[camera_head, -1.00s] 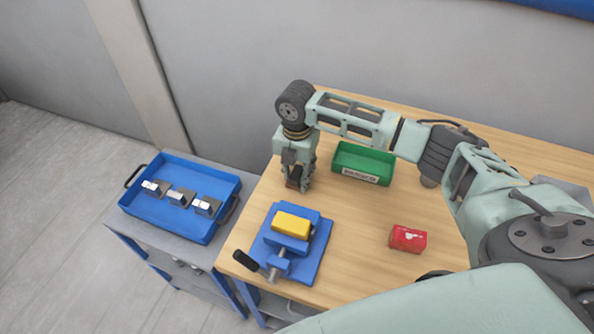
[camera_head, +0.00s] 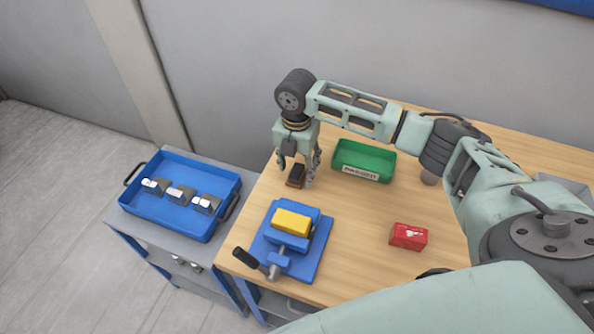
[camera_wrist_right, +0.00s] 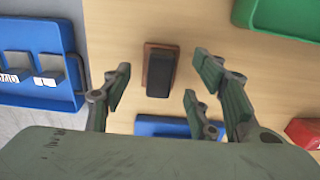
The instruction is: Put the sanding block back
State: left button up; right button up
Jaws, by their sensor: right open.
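The sanding block (camera_head: 296,176), dark on top with a reddish-brown base, lies on the wooden table left of the green bin. It also shows in the right wrist view (camera_wrist_right: 160,72), flat on the wood and clear of the fingers. My right gripper (camera_head: 297,169) is open and empty just above the block, its fingers spread to either side. In the right wrist view my right gripper (camera_wrist_right: 160,80) shows a gap between its fingers and the block. My left gripper is not in view.
A green bin (camera_head: 361,171) with a label stands right of the block. A blue vise (camera_head: 315,255) holding a yellow block (camera_head: 291,222) is in front. A red box (camera_head: 408,237) lies to the right. A blue tray (camera_head: 190,222) with several metal parts sits on the side cart.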

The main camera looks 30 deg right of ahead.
aim_at(297, 170)
notch_tip(297, 170, up, 10)
jog(key=b, duration=0.2)
jog(key=shift+r, duration=0.15)
dwell(1.2)
